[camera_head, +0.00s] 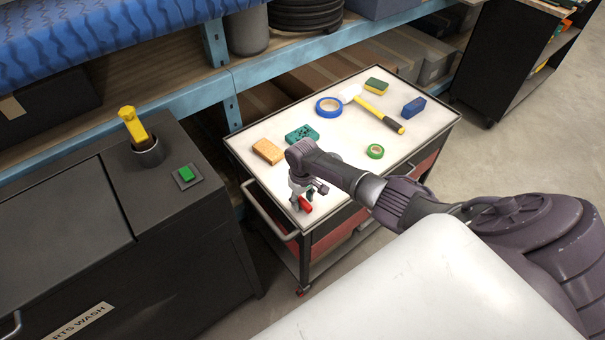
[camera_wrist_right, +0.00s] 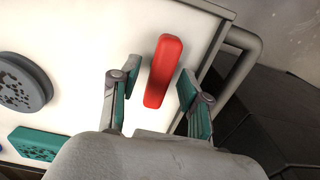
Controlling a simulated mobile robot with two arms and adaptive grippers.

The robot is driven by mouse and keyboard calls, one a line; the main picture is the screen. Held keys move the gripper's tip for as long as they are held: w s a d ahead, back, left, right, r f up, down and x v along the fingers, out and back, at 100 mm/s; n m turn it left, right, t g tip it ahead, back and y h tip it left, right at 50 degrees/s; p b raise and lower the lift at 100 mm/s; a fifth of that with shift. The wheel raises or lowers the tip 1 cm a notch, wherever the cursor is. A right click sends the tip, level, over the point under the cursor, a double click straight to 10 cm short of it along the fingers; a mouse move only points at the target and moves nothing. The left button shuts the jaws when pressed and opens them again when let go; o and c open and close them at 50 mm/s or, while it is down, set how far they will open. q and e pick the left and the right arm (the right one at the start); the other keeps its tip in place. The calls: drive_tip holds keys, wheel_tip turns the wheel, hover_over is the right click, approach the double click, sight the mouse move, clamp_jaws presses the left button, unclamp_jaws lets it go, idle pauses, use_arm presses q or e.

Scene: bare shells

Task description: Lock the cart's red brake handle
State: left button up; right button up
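The cart (camera_head: 240,145) stands in the middle of the head view, with a white top and a dark rim. Its red brake handle (camera_head: 306,204) is at the near edge, partly covered by my right gripper (camera_head: 303,190). In the right wrist view the red handle (camera_wrist_right: 163,70) is a long, rounded bar. It shows between the two teal-padded fingers of my right gripper (camera_wrist_right: 154,88), with a gap on each side. The fingers are apart; I cannot tell whether the handle lies fully at their depth. My left gripper is not in view.
A dark parts washer (camera_head: 75,215) stands left, and blue shelving (camera_head: 290,52) behind. Open floor (camera_head: 530,140) shows at right.

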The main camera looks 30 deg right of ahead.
sight(302, 200)
wheel_tip(302, 200, up, 12)
idle(0.7)
idle(0.4)
